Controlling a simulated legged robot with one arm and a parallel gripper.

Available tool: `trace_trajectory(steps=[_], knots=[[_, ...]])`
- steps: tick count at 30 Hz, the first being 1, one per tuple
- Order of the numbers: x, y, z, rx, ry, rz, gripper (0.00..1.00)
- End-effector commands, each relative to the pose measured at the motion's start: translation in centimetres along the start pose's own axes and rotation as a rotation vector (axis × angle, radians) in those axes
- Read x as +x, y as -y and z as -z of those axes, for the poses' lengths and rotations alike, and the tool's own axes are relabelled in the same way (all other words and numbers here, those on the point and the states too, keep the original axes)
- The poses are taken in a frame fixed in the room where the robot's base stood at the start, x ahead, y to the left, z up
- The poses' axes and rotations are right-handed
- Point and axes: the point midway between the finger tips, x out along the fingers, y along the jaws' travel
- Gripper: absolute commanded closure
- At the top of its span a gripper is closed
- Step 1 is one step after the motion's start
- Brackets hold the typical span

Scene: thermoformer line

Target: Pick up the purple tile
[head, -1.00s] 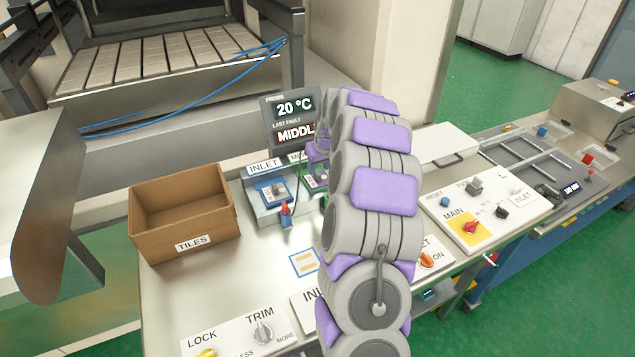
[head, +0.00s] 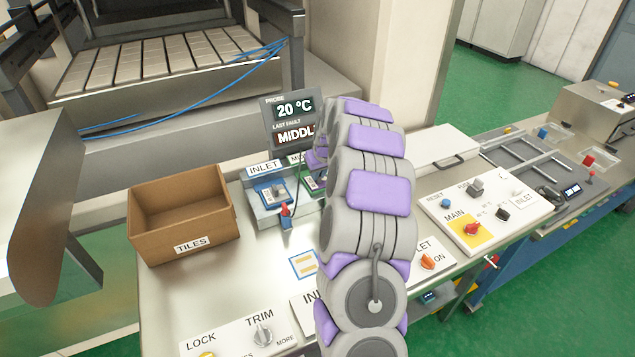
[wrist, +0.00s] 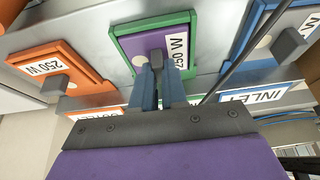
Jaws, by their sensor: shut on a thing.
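In the wrist view the purple tile (wrist: 147,42) lies in a green-edged holder, with a white "250 W" label on it. My gripper (wrist: 160,78) is at the tile's near edge, its blue fingers shut on the tile's dark grey knob (wrist: 157,62). The tile appears to be within the green frame; I cannot tell whether it is lifted. In the head view my arm hides the gripper and most of this spot; only part of the green holder (head: 311,180) shows.
An orange holder (wrist: 100,75) with a "250 W" tile is left of it in the wrist view, and a blue inlet holder (wrist: 250,70) right. In the head view an open brown TILES box (head: 180,240) stands left on the bench. A probe display (head: 296,110) stands behind the holders.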

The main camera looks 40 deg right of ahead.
Motion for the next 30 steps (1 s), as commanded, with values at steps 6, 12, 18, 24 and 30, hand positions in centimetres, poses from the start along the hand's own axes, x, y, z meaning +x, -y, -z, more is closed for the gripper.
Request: trace_trajectory(steps=[6, 12, 18, 24, 30], knots=[[0.0, 0.0, 0.0, 0.000, 0.000, 0.000, 1.00], [-0.2, 0.0, 0.1, 0.000, -0.001, 0.000, 1.00], [-1.4, 0.0, 0.6, -0.001, -0.004, -0.001, 1.00], [-3.4, 0.0, 1.5, -0.001, -0.004, -0.002, 1.00], [-4.1, 0.4, 0.2, 0.001, -0.002, 0.000, 1.00]])
